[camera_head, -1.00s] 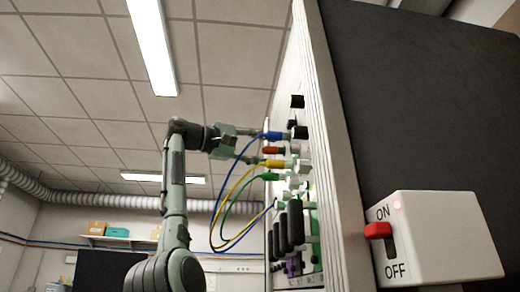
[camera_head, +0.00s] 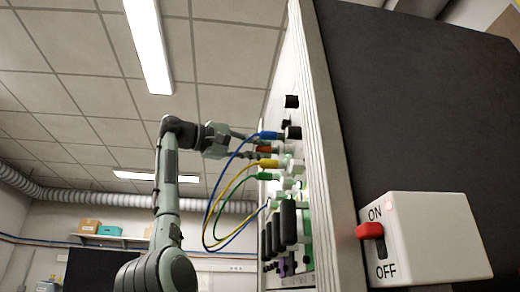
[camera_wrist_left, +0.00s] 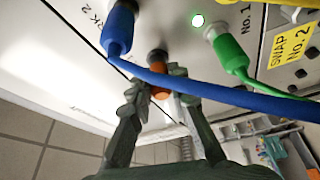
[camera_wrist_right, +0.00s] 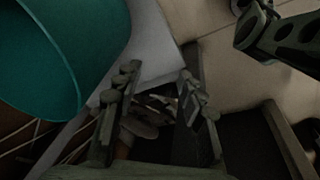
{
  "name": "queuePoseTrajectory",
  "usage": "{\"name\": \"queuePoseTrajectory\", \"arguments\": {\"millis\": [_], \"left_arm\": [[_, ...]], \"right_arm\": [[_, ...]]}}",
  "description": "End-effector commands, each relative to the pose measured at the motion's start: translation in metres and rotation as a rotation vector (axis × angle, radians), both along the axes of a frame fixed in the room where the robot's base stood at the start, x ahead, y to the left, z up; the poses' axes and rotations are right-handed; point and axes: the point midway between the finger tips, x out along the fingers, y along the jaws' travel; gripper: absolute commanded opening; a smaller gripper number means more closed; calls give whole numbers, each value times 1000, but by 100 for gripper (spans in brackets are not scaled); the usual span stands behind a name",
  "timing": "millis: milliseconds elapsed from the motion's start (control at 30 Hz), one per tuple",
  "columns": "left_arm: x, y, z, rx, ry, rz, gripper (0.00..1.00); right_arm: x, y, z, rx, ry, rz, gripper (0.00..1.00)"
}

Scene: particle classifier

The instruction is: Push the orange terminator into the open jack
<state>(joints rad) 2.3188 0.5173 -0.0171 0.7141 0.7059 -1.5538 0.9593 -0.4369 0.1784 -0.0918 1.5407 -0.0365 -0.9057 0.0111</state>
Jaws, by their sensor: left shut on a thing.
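The orange terminator (camera_head: 264,149) sits at the panel face, between the blue and yellow plugs in the head view. My left gripper (camera_head: 252,147) reaches it from the left. In the left wrist view, the terminator (camera_wrist_left: 160,92) is between the fingertips of my left gripper (camera_wrist_left: 153,98), which is shut on it. A dark ring (camera_wrist_left: 157,57) shows at its far end, against the white panel; I cannot tell how deep it sits in the jack. My right gripper (camera_wrist_right: 160,88) shows only in its wrist view, with its fingers apart and nothing between them.
The blue cable (camera_wrist_left: 210,88) crosses close in front of the terminator. The blue plug (camera_wrist_left: 118,28) and green plug (camera_wrist_left: 228,52) flank it. A yellow plug (camera_head: 275,163) is below it in the head view. A switch box (camera_head: 435,240) stands right. A teal bin (camera_wrist_right: 60,50) is near my right gripper.

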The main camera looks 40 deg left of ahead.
Motion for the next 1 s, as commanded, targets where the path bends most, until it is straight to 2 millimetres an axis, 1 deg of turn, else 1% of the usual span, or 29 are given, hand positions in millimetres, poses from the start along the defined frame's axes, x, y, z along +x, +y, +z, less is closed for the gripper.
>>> {"name": "queuePoseTrajectory", "arguments": {"millis": [267,1000], "left_arm": [[-2,2,0,0,0,0,0],[-20,16,0,0,0,1,0]], "right_arm": [[0,0,0,0,0,0,40],[0,0,0,0,-1,0,40]]}}
